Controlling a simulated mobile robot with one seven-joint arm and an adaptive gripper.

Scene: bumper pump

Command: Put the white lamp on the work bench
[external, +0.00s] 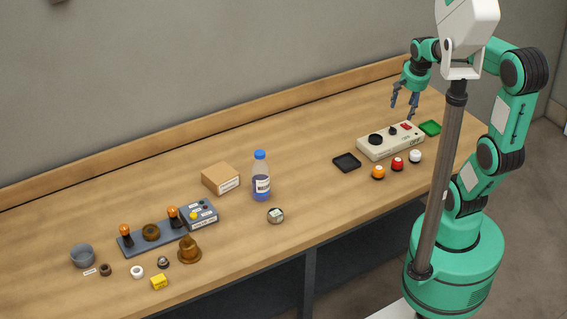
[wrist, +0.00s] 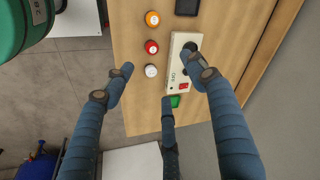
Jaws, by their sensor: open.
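The white lamp (external: 415,156) is a small dome on a dark base. It stands on the work bench (external: 330,122) near its right end, in front of the cream control box. My gripper (external: 403,108) is open and empty, above the bench behind the control box. In the wrist view the white lamp (wrist: 151,71) shows between the spread fingers of my gripper (wrist: 159,68), well below them.
The red lamp (external: 397,164) and orange lamp (external: 378,172) stand in a row beside the white one. The cream control box (external: 390,140), a green tray (external: 430,128) and a black tray (external: 347,162) are close by. A bottle (external: 261,178) stands mid-bench. The bench between bottle and black tray is clear.

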